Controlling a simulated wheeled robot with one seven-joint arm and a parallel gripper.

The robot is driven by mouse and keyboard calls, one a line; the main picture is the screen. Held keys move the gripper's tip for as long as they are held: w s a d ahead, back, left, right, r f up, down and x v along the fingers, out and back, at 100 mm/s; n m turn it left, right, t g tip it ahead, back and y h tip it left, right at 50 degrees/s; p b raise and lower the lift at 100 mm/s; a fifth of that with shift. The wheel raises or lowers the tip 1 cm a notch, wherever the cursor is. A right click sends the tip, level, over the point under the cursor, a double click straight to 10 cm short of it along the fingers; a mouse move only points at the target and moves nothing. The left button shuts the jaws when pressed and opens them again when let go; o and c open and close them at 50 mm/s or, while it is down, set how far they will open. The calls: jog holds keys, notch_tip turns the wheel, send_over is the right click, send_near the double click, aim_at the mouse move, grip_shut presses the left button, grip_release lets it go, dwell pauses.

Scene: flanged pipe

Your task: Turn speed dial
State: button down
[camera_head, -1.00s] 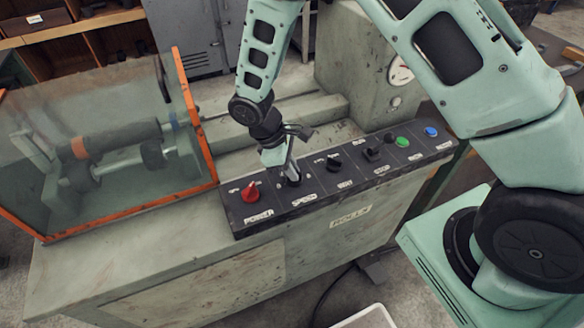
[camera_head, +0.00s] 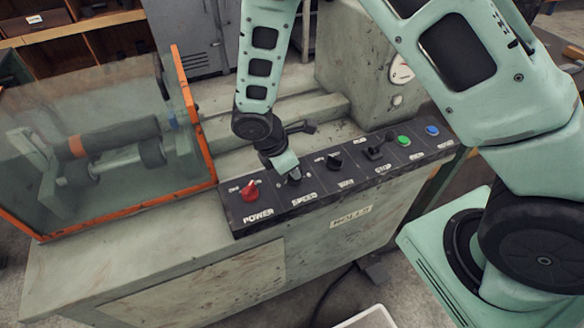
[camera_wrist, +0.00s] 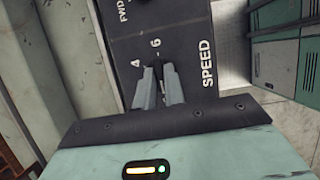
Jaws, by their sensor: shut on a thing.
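The speed dial (camera_head: 294,181) is a small black knob on the dark sloped control panel (camera_head: 226,212), above the SPEED label. My gripper (camera_head: 288,171) is down at this dial, with its fingers closed about it and hiding most of it. In the wrist view, the two grey fingers of my gripper (camera_wrist: 158,78) stand close together with a dark strip of the dial between them. The scale marks 4 and 6 show just past the fingertips, and the word SPEED is to the right. Where the dial points is hidden.
A red POWER knob (camera_head: 250,190) sits just left of the speed dial. To the right are another black knob (camera_head: 334,161), a black STOP control (camera_head: 373,152), a green button (camera_head: 403,140) and a blue button (camera_head: 432,130). An orange-framed clear guard (camera_head: 205,150) stands at left.

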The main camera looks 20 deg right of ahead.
dwell(0.3)
jog(key=c, duration=1.5)
grip_release()
jog(key=b+v, duration=0.1)
jog(key=v, duration=1.6)
jog(key=shift+a+r, duration=0.2)
jog(key=shift+s, duration=0.15)
jog(key=s+r+m+y, duration=0.1)
jog(key=s+m, duration=0.2)
jog(key=s, duration=0.3)
jog(key=s+r+m+y, duration=0.1)
jog(key=s+m+y, duration=0.1)
jog(key=s+m, duration=0.2)
jog(key=s+d+r+m+y, duration=0.1)
jog(key=s+r+m+y, duration=0.1)
jog(key=s, duration=0.8)
jog(key=shift+s+m, duration=0.1)
jog(key=shift+m, duration=0.7)
